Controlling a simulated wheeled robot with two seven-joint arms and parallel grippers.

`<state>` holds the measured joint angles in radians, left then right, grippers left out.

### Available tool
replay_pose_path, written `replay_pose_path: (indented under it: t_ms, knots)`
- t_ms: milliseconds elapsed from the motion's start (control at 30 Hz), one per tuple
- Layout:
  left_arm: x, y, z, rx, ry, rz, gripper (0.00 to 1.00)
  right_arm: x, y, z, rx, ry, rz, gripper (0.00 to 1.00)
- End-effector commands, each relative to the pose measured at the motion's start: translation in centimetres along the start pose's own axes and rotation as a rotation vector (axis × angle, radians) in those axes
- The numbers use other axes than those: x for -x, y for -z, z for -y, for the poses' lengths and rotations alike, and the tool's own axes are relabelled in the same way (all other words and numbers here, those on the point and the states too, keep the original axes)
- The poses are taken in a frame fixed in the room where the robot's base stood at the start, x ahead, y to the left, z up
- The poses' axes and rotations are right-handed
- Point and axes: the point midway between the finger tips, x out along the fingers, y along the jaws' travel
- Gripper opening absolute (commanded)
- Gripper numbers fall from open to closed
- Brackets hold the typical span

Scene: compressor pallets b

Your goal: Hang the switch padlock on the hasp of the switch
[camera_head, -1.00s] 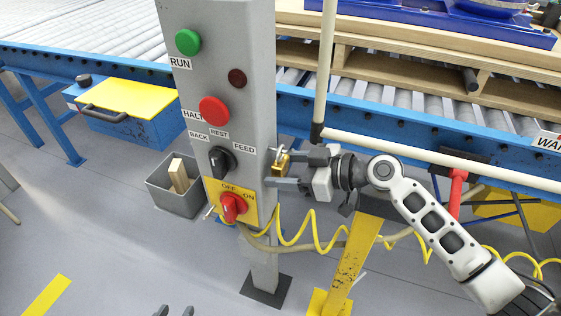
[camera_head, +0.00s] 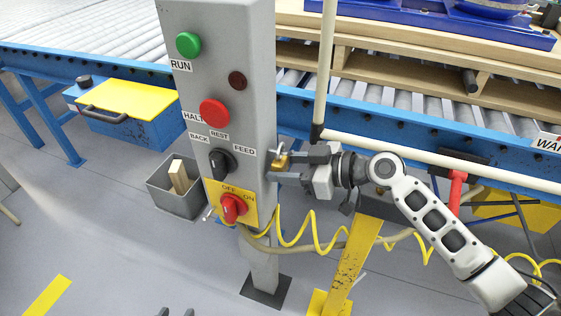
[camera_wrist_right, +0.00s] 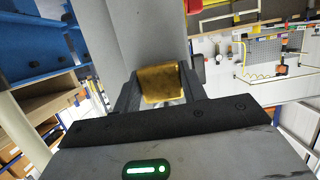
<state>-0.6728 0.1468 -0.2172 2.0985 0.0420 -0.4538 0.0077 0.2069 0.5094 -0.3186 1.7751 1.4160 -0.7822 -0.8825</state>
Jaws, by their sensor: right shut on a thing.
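The brass switch padlock (camera_head: 281,161) is at the right side of the grey control post (camera_head: 225,80), its metal shackle upward by a small peg. My right gripper (camera_head: 280,167) is shut on its body; the right wrist view shows the brass body (camera_wrist_right: 160,84) between the two fingers. The red rotary switch (camera_head: 233,207) sits on a yellow OFF/ON plate low on the post. A small metal piece, perhaps the hasp (camera_head: 208,214), shows at the plate's left edge.
A black selector knob (camera_head: 220,162) and red halt button (camera_head: 214,112) stick out above the switch. A grey bin (camera_head: 178,205) stands left of the post. A yellow coiled cable (camera_head: 310,235) hangs below my right arm.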

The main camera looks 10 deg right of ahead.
Motion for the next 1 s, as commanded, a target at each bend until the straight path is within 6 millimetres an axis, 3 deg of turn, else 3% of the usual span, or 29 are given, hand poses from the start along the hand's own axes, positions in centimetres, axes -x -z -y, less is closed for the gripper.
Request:
replay_pose_path:
  t_ms: [233, 1000]
  knots:
    - [-0.1, -0.2, 0.0, 0.002, 0.000, 0.001, 0.36, 0.3, -0.1, 0.0, 0.000, -0.001, -0.001, 0.21]
    - [-0.9, -1.3, 0.1, 0.002, -0.001, -0.002, 0.36, 4.1, -1.2, -0.1, 0.000, -0.002, -0.001, 0.21]
